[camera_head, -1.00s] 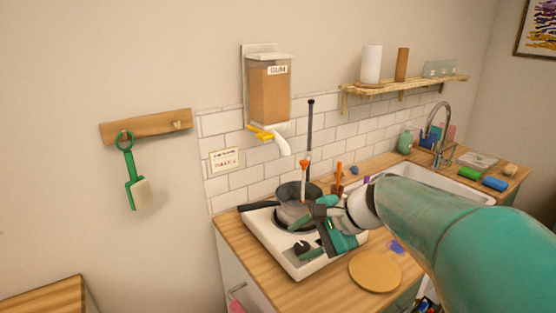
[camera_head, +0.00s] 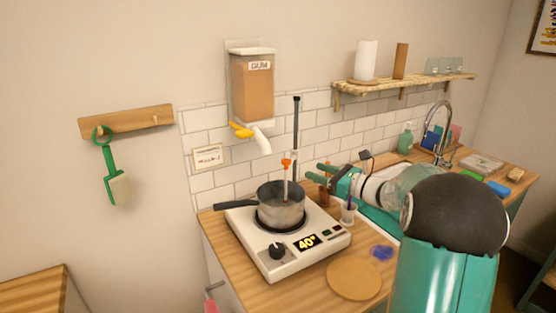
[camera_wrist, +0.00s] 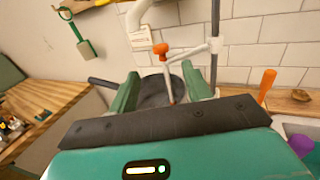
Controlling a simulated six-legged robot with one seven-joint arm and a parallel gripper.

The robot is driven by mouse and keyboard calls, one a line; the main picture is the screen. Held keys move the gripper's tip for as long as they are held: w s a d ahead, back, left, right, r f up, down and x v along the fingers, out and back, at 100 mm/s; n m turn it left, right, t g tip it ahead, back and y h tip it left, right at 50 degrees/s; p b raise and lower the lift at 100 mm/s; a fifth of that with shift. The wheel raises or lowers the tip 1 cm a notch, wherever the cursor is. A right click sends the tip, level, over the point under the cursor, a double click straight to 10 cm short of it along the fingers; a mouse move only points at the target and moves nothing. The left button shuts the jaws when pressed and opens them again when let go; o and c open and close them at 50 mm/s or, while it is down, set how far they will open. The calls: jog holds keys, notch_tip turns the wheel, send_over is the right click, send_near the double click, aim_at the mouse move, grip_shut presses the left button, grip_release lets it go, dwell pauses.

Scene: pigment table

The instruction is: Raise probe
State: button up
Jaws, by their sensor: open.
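The probe (camera_head: 286,166) has an orange top and a thin pale shaft that stands upright in the grey pot (camera_head: 281,215). A dark upright rod (camera_head: 296,125) stands behind it. In the wrist view a white clamp arm (camera_wrist: 190,52) joins the rod to the probe (camera_wrist: 161,50). My gripper (camera_head: 318,173) is open and empty, just right of the probe at about the height of its top. In the wrist view the probe shows between my two green fingers, beyond their tips and apart from them. The probe's lower end is hidden inside the pot.
The pot sits on a white hot plate (camera_head: 322,247) reading 40°, its handle pointing left. A gum dispenser (camera_head: 252,90) hangs above. A small cup (camera_head: 349,213) stands below my wrist. A round wooden board (camera_head: 354,279) lies at the counter front. The sink is at right.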

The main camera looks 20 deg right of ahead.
jog(key=x, duration=1.3)
jog(key=shift+w+a, duration=0.2)
jog(key=shift+w, duration=0.15)
grip_shut()
